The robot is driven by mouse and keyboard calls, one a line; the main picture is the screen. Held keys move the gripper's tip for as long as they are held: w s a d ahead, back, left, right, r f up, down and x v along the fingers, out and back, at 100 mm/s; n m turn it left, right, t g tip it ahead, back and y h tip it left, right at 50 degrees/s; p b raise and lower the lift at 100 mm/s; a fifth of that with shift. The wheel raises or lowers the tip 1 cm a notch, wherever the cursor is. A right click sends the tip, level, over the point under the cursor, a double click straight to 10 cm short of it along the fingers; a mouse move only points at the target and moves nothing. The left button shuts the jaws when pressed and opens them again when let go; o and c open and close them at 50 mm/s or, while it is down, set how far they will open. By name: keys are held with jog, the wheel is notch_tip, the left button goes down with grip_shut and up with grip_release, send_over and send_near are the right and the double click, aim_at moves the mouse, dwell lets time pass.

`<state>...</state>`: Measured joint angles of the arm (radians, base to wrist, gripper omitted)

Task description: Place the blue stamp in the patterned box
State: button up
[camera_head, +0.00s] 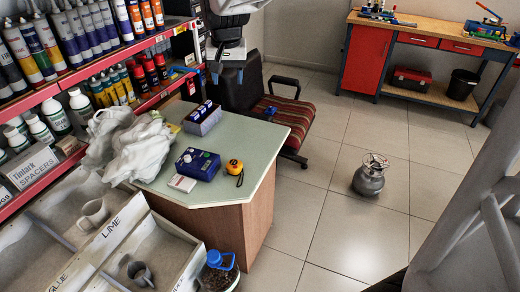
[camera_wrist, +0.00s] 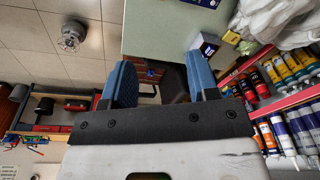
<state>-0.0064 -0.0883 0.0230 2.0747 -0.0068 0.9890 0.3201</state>
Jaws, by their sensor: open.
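A dark blue box with printed markings (camera_head: 198,164) lies on the green desk top (camera_head: 225,140). Behind it, an open grey box (camera_head: 203,123) holds dark blue pieces (camera_head: 198,111). I cannot tell for sure which blue item is the stamp, or make out a pattern on the grey box. In the wrist view a small dark blue and white thing (camera_wrist: 206,45) shows beside the tip of the right finger, at the desk's edge. My gripper (camera_wrist: 160,72) is open, its two blue fingers wide apart with nothing held between them.
White plastic bags (camera_head: 138,145) cover the desk's left side. A striped chair (camera_head: 285,115) stands behind the desk. A gas canister (camera_head: 370,176) stands on open floor.

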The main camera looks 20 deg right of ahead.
jog(key=s+f+n, duration=0.1)
jog(key=s+f, duration=0.2)
jog(key=s, duration=1.2)
jog(key=s+f+n+t, duration=0.1)
jog(key=s+f+n, duration=0.1)
jog(key=s, duration=1.4)
jog(key=shift+s+d+f, duration=0.15)
jog(key=shift+d+f, duration=0.2)
jog(key=shift+f, duration=0.45)
